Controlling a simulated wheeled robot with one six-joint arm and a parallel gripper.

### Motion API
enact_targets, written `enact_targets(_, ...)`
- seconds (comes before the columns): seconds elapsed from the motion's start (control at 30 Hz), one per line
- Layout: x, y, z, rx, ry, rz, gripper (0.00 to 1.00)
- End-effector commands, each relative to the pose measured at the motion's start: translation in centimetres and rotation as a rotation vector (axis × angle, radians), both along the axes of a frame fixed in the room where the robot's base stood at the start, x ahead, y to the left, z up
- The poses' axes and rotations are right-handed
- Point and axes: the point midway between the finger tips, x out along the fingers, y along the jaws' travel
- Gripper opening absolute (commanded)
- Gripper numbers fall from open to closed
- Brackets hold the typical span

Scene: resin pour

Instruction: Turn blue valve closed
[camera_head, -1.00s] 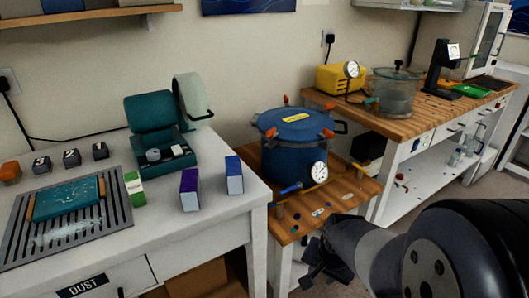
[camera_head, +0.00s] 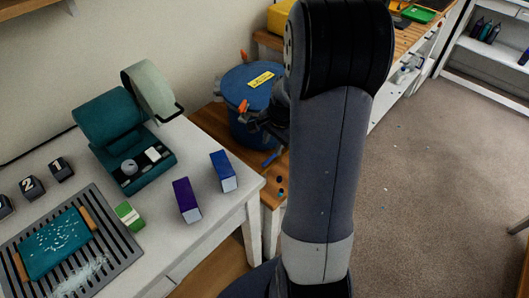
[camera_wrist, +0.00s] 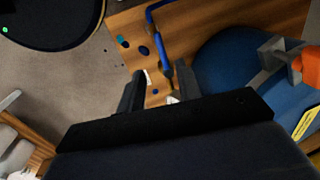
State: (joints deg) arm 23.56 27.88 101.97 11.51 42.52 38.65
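The blue valve handle (camera_wrist: 158,38) shows in the wrist view as a thin bent blue bar over the wooden stand, beside the blue pot (camera_wrist: 225,75). My gripper (camera_wrist: 160,85) is open, its two dark fingers apart with nothing between them. The handle lies just beyond the fingertips, apart from them as far as I can tell. In the head view the blue handle (camera_head: 272,157) shows at the front of the pot (camera_head: 240,88). My gripper (camera_head: 268,122) is in front of the pot there, partly hidden by my arm.
The pot has orange clamps (camera_head: 243,57) and stands on a wooden stand (camera_head: 210,120). A white table (camera_head: 215,213) at left holds a teal machine (camera_head: 125,140), a purple box (camera_head: 186,200) and a blue box (camera_head: 223,171). Carpet (camera_head: 440,170) at right is open.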

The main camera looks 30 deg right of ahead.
Motion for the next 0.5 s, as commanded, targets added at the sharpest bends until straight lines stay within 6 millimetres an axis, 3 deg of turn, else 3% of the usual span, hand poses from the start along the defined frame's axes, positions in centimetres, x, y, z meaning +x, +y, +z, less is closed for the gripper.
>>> enact_targets(0.2,0.7,0.4,-4.2,0.001,0.005,0.003,0.33)
enact_targets(0.5,1.4,0.6,-8.0,0.0,0.002,0.002,0.33)
